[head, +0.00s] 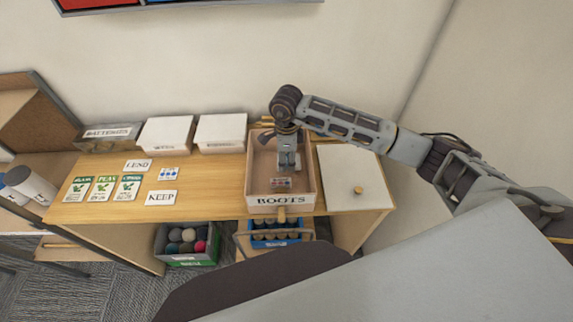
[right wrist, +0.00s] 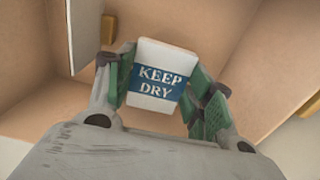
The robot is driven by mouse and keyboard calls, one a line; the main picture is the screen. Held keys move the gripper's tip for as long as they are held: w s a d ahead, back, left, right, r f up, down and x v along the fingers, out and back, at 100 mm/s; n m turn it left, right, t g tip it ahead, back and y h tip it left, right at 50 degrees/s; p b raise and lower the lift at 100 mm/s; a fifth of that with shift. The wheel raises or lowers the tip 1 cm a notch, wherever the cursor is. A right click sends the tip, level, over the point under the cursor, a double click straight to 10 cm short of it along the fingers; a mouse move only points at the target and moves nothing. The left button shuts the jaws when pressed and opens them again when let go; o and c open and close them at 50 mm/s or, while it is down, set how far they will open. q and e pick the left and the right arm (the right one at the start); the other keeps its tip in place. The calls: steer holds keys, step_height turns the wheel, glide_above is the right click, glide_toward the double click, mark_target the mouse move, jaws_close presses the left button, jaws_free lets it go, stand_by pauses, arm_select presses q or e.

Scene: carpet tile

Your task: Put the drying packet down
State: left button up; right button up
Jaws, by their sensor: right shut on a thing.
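The drying packet (right wrist: 158,80) is a white packet with a blue band reading "KEEP DRY". In the right wrist view it sits between the green-padded fingers of my right gripper (right wrist: 165,88), which is shut on it. In the head view, my right gripper (head: 287,165) points down inside the open wooden box labelled "BOOTS" (head: 281,200). The packet is not clearly made out there, and I cannot tell whether it touches the box floor. My left gripper is not in view.
Two white lidded boxes (head: 166,134) and a "BATTERIES" box (head: 108,136) stand along the back. Cards reading "LEND" (head: 138,166) and "KEEP" (head: 161,198) lie on the wooden top (head: 215,190). A white knobbed panel (head: 352,178) is right of the boots box.

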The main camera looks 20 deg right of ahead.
steer(key=shift+f+p, duration=0.45)
steer(key=shift+f, duration=1.4)
steer(key=shift+f, duration=0.15)
steer(key=o, duration=1)
steer(key=shift+r, duration=0.4)
step_height(320, 180, up, 12)
steer(key=b, duration=0.3)
steer(key=shift+f, duration=0.25)
